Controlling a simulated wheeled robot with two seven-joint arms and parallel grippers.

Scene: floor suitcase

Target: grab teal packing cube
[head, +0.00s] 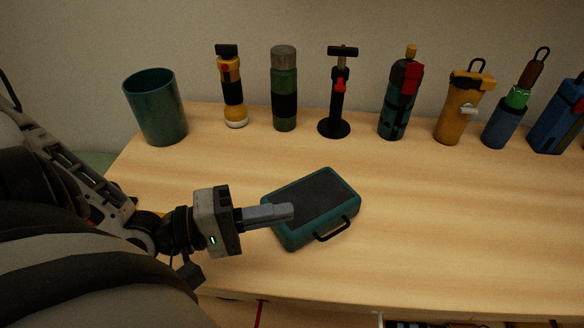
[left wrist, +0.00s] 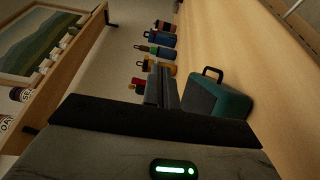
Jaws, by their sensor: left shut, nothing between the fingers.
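The teal packing cube (head: 322,196) lies flat on the wooden table, with a dark grey top and a black handle on its near right side. In the left wrist view the cube (left wrist: 222,101) shows just right of the fingers, handle at the top. My left gripper (head: 290,212) is shut and empty. Its fingertips overlap the cube's left part in the head view; whether they touch it I cannot tell. The fingers also show in the left wrist view (left wrist: 160,85). My right gripper is in neither view.
A dark teal bin (head: 157,108) stands at the back left. A row of several bottle-like and tool-like items, including a green flask (head: 284,90) and a black pump (head: 337,100), lines the table's back. The wooden table (head: 450,220) is bare to the right of the cube.

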